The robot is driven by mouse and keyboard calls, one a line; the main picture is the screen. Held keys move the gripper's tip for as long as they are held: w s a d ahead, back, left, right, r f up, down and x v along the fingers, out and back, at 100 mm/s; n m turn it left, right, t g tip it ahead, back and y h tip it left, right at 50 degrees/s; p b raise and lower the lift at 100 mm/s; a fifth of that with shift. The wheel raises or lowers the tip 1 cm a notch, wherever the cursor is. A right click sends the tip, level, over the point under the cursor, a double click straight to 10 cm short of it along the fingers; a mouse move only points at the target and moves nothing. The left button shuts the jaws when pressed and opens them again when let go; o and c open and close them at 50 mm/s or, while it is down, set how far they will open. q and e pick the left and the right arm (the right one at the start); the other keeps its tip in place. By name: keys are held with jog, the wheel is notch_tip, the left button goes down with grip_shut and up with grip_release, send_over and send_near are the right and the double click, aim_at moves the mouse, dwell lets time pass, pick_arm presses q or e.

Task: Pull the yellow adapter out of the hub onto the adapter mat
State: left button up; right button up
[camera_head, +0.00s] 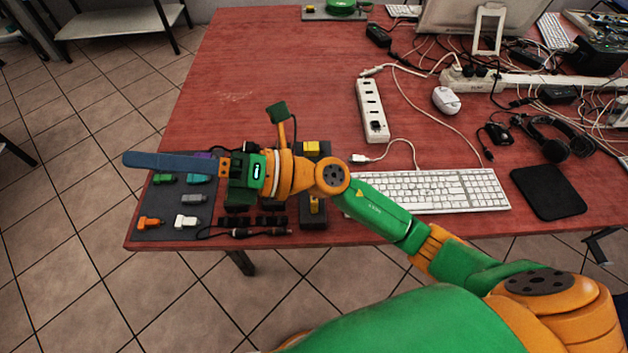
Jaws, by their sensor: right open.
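A yellow block (311,147), which looks like the yellow adapter, sits on a dark stand-like block beyond my right arm. A second yellow part (315,205) shows on the near side of my arm; I cannot tell which is the adapter, or which dark part is the hub. The dark grey adapter mat (155,205) lies at the table's left front corner. My right gripper (150,161) is open and points left over the mat's far edge. Its wrist and forearm hide the middle of this area. My left gripper is out of view.
On the mat are green (163,179), grey (194,199), white (186,221) and orange (149,223) adapters. A black cable (240,232) lies at the front edge. A keyboard (430,192) and power strip (372,110) stand right. The far left table is clear.

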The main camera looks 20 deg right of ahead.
notch_tip(320, 180, down, 7)
jog(key=s+a+n+g+h, duration=0.2)
jog(key=s+n+g+h, duration=0.1)
jog(key=n+g+h, duration=0.3)
jog(key=n+t+h, duration=0.2)
jog(key=n+h, duration=0.2)
jog(key=h, duration=1.1)
send_over(314, 202)
jog(key=f, duration=1.2)
jog(key=shift+w+d+f, duration=0.2)
jog(key=shift+w+f, duration=0.15)
jog(key=shift+w, duration=0.05)
notch_tip(314, 202, down, 7)
jog(key=shift+r+p, duration=0.1)
jog(key=shift+p, duration=0.5)
grip_shut()
